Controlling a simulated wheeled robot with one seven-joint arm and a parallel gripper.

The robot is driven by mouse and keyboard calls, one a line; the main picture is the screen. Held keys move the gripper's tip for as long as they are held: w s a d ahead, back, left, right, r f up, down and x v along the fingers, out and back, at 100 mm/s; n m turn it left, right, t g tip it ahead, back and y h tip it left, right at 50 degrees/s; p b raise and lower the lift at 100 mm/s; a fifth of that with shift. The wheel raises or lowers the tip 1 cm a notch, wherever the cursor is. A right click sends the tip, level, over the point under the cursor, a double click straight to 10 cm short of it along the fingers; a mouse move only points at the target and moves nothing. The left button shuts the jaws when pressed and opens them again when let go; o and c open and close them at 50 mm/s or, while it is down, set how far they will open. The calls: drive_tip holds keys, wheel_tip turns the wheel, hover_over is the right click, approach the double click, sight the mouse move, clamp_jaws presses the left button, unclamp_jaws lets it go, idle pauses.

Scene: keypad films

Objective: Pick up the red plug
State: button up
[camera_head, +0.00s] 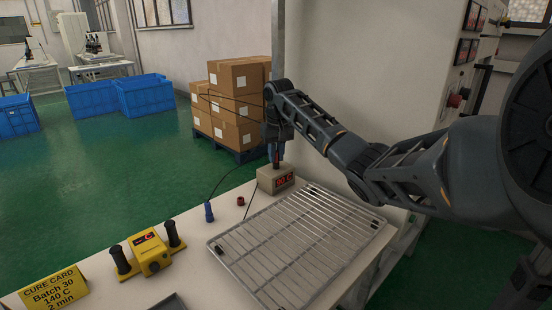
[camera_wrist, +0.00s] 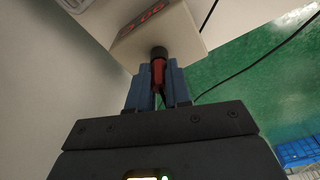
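The red plug (camera_wrist: 158,73) has a dark collar and stands upright at the beige display box (camera_wrist: 165,35). In the head view, the red plug (camera_head: 276,162) shows just above the beige box (camera_head: 276,180), with red digits on its front. My gripper (camera_wrist: 159,75) has its two blue fingers on either side of the plug, seemingly shut on it. In the head view my gripper (camera_head: 276,148) points down over the box. Whether the plug's lower end is still in the box is hard to tell.
A blue plug (camera_head: 209,212) with a dark cable and a small red cap-like piece (camera_head: 240,201) are on the table left of the box. A wire rack (camera_head: 300,245) lies in front. A yellow two-handled device (camera_head: 150,252) and a yellow card (camera_head: 54,290) stand at the left.

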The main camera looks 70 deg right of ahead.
clamp_jaws()
drive_tip(key=shift+r, duration=0.1)
wheel_tip(320, 180, up, 10)
drive_tip(key=shift+f+b, duration=0.1)
drive_tip(key=shift+b, duration=0.4)
